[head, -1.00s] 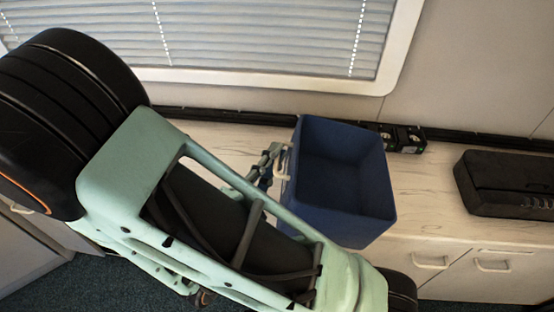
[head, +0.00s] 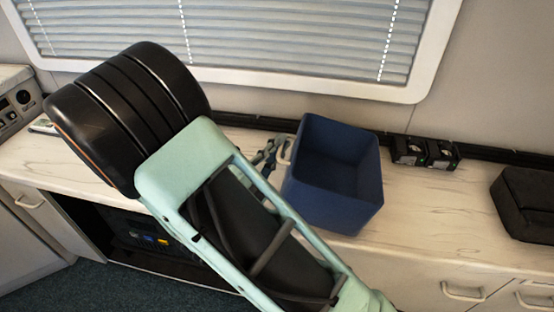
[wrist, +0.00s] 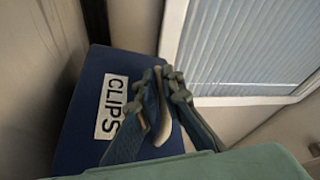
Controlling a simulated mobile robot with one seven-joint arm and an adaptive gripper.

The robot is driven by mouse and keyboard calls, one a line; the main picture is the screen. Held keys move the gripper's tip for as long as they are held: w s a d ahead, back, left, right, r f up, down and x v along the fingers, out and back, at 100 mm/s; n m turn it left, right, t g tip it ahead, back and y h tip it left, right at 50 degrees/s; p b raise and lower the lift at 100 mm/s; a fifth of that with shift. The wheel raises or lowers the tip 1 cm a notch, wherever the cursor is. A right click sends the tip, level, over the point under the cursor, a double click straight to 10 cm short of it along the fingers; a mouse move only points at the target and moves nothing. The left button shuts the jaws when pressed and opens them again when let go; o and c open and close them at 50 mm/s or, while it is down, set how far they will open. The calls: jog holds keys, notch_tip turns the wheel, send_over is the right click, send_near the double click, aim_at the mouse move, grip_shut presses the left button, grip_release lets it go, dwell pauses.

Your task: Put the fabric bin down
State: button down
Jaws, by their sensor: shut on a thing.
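The fabric bin (head: 335,195) is a dark blue open box, upright or nearly so, and looks empty inside. My gripper (head: 272,155) is at its left side in the head view, shut on a pale loop handle. In the wrist view my gripper (wrist: 158,85) closes around this handle, and the bin (wrist: 80,125) shows a white label reading CLIPS. The bin overlaps the pale marbled countertop (head: 430,205) near its front edge. I cannot tell whether its base touches the top. My arm hides part of the counter to the left.
A black case (head: 525,203) lies at the far right. Clear counter lies between the bin and the case. A window with blinds (head: 290,40) is behind. A dark open compartment (head: 120,235) is below left.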

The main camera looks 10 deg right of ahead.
jog(key=f, duration=0.2)
jog(key=w+f+b, duration=0.1)
jog(key=f, duration=0.1)
jog(key=shift+w+a+f, duration=0.15)
jog(key=shift+f, duration=0.2)
jog(key=c, duration=2.1)
grip_release()
jog(key=shift+r, duration=0.1)
jog(key=v, duration=1.2)
jog(key=shift+p, duration=0.4)
